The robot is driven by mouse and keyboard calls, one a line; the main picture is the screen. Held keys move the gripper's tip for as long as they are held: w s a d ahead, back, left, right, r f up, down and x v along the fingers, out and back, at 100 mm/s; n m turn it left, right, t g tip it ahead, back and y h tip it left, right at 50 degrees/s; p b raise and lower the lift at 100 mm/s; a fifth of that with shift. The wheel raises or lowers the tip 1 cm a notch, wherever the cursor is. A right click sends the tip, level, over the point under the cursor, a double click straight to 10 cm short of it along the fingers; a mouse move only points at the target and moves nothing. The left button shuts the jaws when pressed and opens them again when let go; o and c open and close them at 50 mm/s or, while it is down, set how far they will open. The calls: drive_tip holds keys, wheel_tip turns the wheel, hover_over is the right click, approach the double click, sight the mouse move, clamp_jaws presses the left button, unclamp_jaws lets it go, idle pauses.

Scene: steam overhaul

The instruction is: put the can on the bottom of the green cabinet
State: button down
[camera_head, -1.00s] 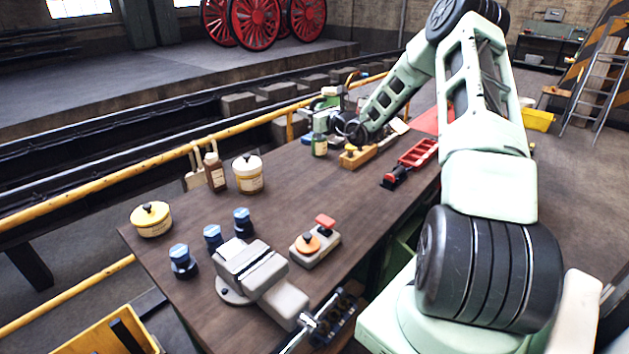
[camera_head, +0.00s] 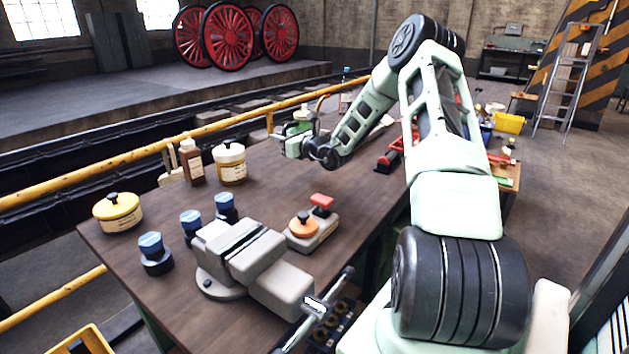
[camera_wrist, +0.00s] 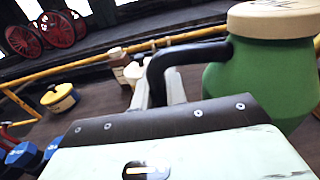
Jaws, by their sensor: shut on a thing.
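The can (camera_wrist: 262,88) is green and rounded with a cream lid. It fills the right of the wrist view, close to the camera, and is cut off by the edge. Its black handle (camera_wrist: 188,53) bends down between the grey fingers of my gripper (camera_wrist: 159,92), which is shut on it. The can hangs beside the fingers. In the head view, my gripper (camera_head: 295,146) is above the far part of the workbench, with the can (camera_head: 301,115) small and partly hidden by it. I cannot make out the green cabinet for certain in either view.
A yellow rail (camera_head: 110,160) runs behind. Open floor (camera_head: 560,200) lies right.

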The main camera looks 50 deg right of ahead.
wheel_tip(320, 180, down, 11)
drive_tip(key=shift+f+p, duration=0.15)
drive_tip(key=shift+p, duration=0.4)
drive_tip(key=shift+f, duration=0.1)
drive_tip(key=c, duration=1.4)
unclamp_jaws()
drive_tip(key=shift+f, duration=0.1)
drive_tip(key=shift+c, duration=0.2)
